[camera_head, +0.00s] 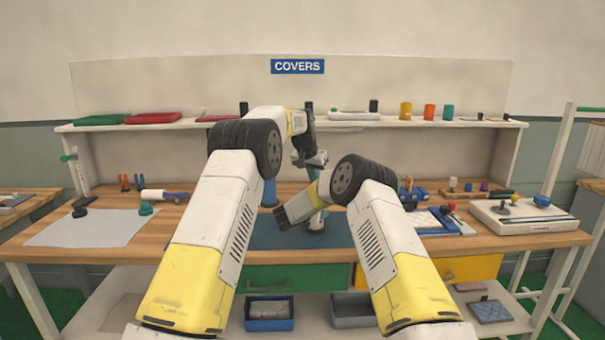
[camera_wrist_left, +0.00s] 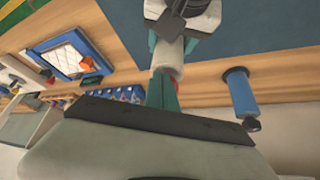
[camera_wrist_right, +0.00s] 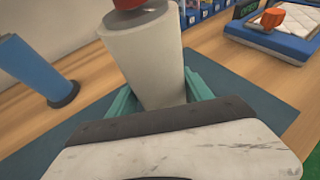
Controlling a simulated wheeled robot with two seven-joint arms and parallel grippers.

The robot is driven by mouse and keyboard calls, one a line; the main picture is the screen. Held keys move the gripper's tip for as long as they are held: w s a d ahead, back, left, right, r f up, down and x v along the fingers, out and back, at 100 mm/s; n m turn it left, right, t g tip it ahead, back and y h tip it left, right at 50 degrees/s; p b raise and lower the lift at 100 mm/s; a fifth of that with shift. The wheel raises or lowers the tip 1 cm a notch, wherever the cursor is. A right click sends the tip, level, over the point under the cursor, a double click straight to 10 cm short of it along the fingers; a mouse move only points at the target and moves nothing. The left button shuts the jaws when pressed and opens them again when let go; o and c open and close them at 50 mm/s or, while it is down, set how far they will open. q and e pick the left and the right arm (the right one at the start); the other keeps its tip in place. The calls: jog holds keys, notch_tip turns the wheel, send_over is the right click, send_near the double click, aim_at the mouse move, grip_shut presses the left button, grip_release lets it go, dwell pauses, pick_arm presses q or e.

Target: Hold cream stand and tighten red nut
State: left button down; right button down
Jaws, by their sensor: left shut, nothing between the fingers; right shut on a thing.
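The cream stand (camera_wrist_right: 145,60) is an upright-looking pale cylinder in the right wrist view. The red nut (camera_wrist_right: 127,4) sits at its top, cut off by the frame edge. My right gripper (camera_wrist_right: 155,98) is shut on the stand, one teal finger on each side. My left gripper (camera_wrist_left: 161,90) is shut and empty. In the left wrist view its teal fingers are in line with the cream stand (camera_wrist_left: 170,54), and the nut is not clear there. In the head view my left gripper (camera_head: 312,160) is above my right one, and the arms largely hide the stand.
A blue cylinder (camera_wrist_right: 35,72) stands beside the stand; it also shows in the left wrist view (camera_wrist_left: 239,92). A dark blue mat (camera_head: 262,236) lies on the wooden bench. Trays and small parts sit right, a grey sheet (camera_head: 88,228) left. A shelf (camera_head: 220,122) runs behind.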

pick_arm(q)
jog(key=shift+w, duration=0.1)
jog(key=shift+a, duration=0.25)
dwell(0.3)
jog(key=shift+w+a, duration=0.3)
jog(key=shift+a, duration=0.4)
jog(key=shift+w+a, duration=0.3)
jog(key=shift+w, duration=0.05)
jog(key=shift+s+a, duration=0.1)
jog(key=shift+a, duration=0.05)
